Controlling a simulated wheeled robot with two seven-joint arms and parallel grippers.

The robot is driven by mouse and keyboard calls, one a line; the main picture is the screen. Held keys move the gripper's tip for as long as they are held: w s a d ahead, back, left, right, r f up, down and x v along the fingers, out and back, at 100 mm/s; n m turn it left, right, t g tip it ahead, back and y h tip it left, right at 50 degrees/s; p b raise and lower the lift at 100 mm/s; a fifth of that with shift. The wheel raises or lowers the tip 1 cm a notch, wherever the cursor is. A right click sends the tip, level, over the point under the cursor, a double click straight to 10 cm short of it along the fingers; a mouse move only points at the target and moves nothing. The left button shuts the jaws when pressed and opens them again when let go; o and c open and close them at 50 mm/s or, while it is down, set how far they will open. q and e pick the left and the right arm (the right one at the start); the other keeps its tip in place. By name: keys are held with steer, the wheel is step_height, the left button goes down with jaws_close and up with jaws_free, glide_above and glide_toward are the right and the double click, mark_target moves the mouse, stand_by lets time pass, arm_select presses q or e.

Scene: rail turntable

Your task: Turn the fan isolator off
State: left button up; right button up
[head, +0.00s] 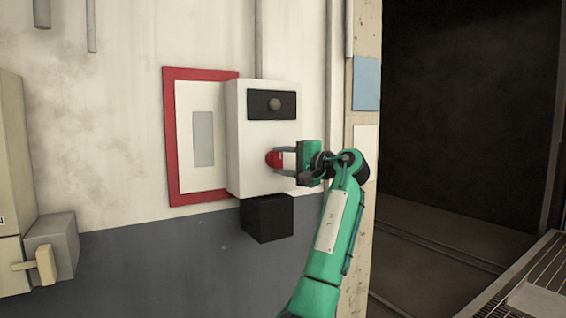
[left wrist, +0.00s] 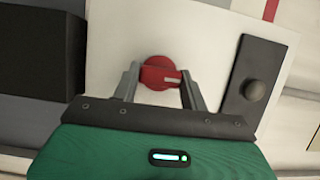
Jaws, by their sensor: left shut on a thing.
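The fan isolator is probably the white box (head: 248,165) on the wall, with a red rotary knob (head: 273,159) on its front. In the left wrist view the knob (left wrist: 158,71) is round and has a pale mark on its right side, toward the dark panel. My left gripper (head: 281,159) reaches the box from the right and is shut on the knob. Its two grey fingers (left wrist: 159,76) stand on either side of it. A dark panel (head: 257,111) with a round grey button (head: 274,104) sits above the knob. My right gripper is not in view.
A red-framed board (head: 170,135) hangs behind the box on the left. A black block (head: 267,218) is under the box. A grey box with a beige lever (head: 46,265) is at lower left. Right of the wall edge is a dark opening (head: 460,110), with a metal grating (head: 500,290) low down.

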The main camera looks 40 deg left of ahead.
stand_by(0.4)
arm_select(q)
steer(key=o, duration=0.8)
steer(key=shift+o, duration=0.9)
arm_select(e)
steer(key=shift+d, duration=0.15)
arm_select(q)
steer(key=w+d+b, duration=0.1)
steer(key=d+b, duration=0.2)
steer(key=d, duration=1)
steer(key=shift+w+d, duration=0.3)
steer(key=shift+d, duration=0.05)
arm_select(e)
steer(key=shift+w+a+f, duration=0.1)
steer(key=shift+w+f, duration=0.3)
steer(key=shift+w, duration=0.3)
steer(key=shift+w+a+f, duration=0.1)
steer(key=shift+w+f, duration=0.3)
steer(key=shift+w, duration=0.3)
